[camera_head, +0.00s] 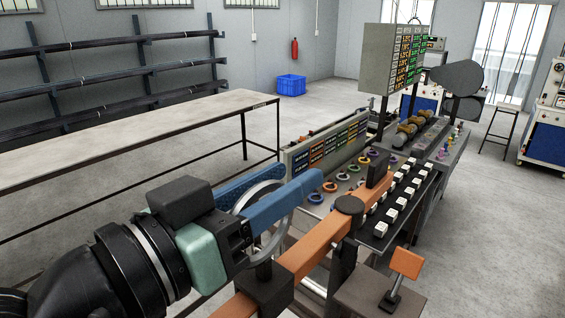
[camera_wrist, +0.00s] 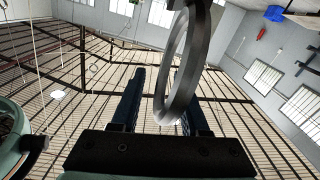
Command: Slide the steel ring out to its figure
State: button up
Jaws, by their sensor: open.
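The steel ring (camera_head: 236,207) stands upright above a dark block (camera_head: 264,285) on the orange beam (camera_head: 318,250); my fingers hide part of it. My gripper (camera_head: 283,200) is open, its blue fingers reaching past the ring. In the wrist view the ring (camera_wrist: 178,75) stands between the two dark blue fingers (camera_wrist: 165,105), closer to the right one. I cannot tell whether it touches that finger. A label board (camera_head: 325,145) with rows of coloured figures stands behind the bench. A tall display panel (camera_head: 395,60) shows more figures, too small to read.
The beam runs past a dark-capped post (camera_head: 349,205) to an upright dark plate (camera_head: 377,170). Coloured rings (camera_head: 330,187) and white-topped blocks (camera_head: 390,215) fill the bench beyond. An orange flag (camera_head: 407,263) stands at front right. A long table (camera_head: 130,135) is at left.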

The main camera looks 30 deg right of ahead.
jog(key=shift+w+d, duration=0.1)
jog(key=shift+d, duration=0.1)
jog(key=shift+c, duration=0.3)
grip_shut()
dwell(1.1)
